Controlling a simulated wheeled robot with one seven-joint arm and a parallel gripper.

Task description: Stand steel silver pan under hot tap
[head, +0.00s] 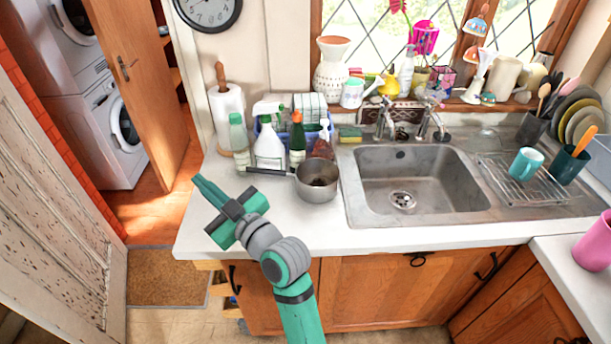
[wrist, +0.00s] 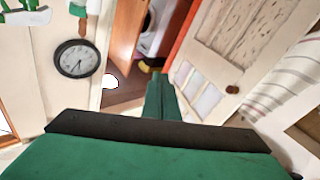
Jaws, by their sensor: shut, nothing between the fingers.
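The steel silver pan (head: 317,181) stands upright on the white counter, left of the sink. Its dark handle (head: 268,171) points left. Two taps stand behind the sink, a left tap (head: 384,120) and a right tap (head: 428,122); I cannot tell which one is hot. My gripper (head: 198,182) is shut and empty, left of the pan and apart from it, over the counter's left end. In the wrist view my gripper's fingers (wrist: 162,95) are together, with nothing between them. The pan and taps are out of the wrist view.
The sink basin (head: 402,180) is empty. Bottles (head: 269,148) and a paper roll (head: 228,115) stand behind the pan. A rack (head: 520,178) with a teal mug (head: 526,163) is right of the basin. The counter front left (head: 215,250) is clear.

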